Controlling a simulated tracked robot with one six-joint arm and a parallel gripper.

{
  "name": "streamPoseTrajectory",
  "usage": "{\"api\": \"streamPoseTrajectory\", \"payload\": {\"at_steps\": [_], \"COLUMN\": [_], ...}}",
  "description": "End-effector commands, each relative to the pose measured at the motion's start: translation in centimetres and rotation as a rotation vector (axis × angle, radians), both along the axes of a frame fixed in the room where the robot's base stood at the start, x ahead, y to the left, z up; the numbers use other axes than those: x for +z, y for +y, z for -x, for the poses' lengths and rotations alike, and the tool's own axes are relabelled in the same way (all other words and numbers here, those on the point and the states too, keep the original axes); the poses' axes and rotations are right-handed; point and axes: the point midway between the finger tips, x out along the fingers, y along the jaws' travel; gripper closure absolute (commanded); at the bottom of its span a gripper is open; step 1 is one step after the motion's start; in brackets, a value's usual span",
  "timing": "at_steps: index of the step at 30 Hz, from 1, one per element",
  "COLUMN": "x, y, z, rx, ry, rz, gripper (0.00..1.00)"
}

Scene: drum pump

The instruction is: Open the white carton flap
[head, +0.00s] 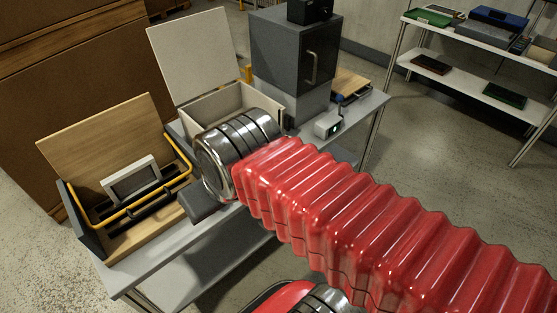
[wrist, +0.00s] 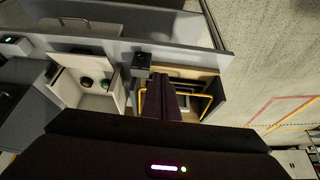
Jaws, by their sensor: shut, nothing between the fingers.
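The white carton (head: 224,101) stands on the table, and its pale flap (head: 192,58) is raised upright at the back edge. In the wrist view the carton (wrist: 67,89) is open at the top, with two small round things inside. My gripper (wrist: 174,84) is shut and empty in the wrist view. Its fingers appear over the wooden box, to the right of the carton, and cover part of that box. In the head view my wrist hides the gripper and part of the carton's front.
A wooden box (head: 145,232) with a yellow bar and a raised wooden lid (head: 107,140) stands left of the carton. A dark block (head: 204,206) sits between them near the table's front edge. A grey cabinet (head: 290,55) stands right of the carton.

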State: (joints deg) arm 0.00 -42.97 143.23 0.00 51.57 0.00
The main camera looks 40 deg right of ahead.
Motion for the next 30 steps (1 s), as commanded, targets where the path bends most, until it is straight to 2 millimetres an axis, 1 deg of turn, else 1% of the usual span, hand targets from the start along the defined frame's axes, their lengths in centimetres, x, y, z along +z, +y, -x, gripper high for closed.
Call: {"api": "streamPoseTrajectory", "payload": {"at_steps": [11,14,17,23,26,30], "x": [-0.1,-0.5,-1.4,-3.8,-5.0,-6.4], "y": [0.0,-0.1,0.2,-0.4,-1.0,-2.4], "z": [0.0,-0.2,-0.6,-2.2,-3.2,-4.9], "rx": [-0.008,-0.042,-0.112,-0.37,-0.526,-0.75], "ry": [0.004,0.02,0.052,0.141,0.18,0.222], "rz": [-0.008,-0.038,-0.104,-0.332,-0.465,-0.652], "gripper": [1.0,1.0,1.0,1.0,1.0,1.0]}}
